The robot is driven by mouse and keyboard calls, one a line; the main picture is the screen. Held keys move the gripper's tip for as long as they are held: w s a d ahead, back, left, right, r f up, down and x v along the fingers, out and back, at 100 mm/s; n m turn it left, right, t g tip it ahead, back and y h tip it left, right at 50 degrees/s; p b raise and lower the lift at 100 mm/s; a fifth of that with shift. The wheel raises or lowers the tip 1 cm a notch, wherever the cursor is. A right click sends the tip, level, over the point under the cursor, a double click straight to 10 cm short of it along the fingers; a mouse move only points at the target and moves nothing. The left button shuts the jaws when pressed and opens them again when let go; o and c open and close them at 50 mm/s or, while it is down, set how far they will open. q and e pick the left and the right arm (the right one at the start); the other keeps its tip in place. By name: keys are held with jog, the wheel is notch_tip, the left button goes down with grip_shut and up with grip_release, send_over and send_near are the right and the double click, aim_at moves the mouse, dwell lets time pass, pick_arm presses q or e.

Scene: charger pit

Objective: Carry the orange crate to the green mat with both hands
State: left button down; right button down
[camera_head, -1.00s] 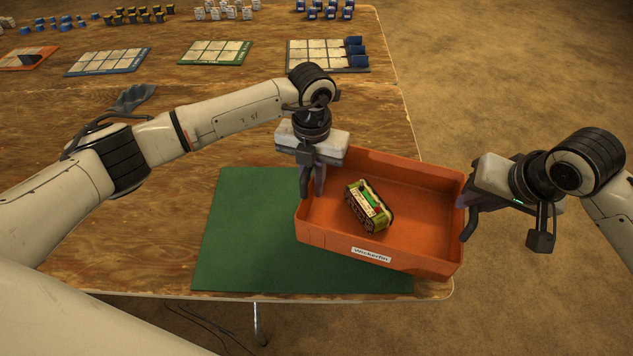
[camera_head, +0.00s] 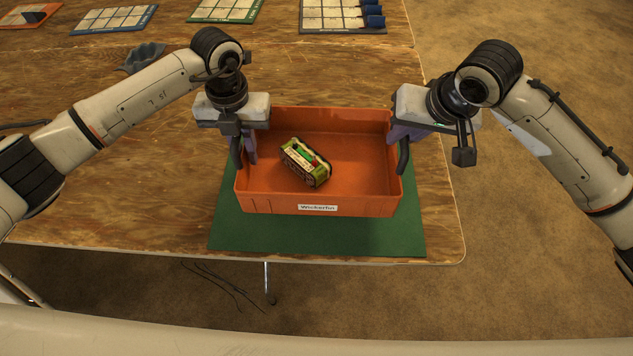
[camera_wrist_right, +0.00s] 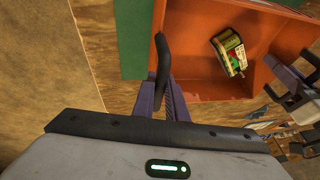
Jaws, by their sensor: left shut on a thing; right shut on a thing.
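The orange crate (camera_head: 270,202) is over the green mat (camera_head: 330,238), which shows along its front and sides; I cannot tell whether it touches the mat. A green and cream toy-like block (camera_head: 305,164) lies inside the crate. My left gripper (camera_head: 244,152) is shut on the crate's left wall. My right gripper (camera_head: 398,150) is shut on its right wall. In the right wrist view, the right gripper (camera_wrist_right: 168,92) has its fingers either side of the crate's orange wall (camera_wrist_right: 197,62), and the green mat (camera_wrist_right: 131,35) shows beside it.
The wooden table (camera_head: 120,200) has its right and front edges close to the mat. A grey glove-like thing (camera_head: 142,58) lies at the back left. Cables hang below the front edge.

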aim_at(250, 169)
pick_arm(q)
jog(key=shift+a, duration=0.1)
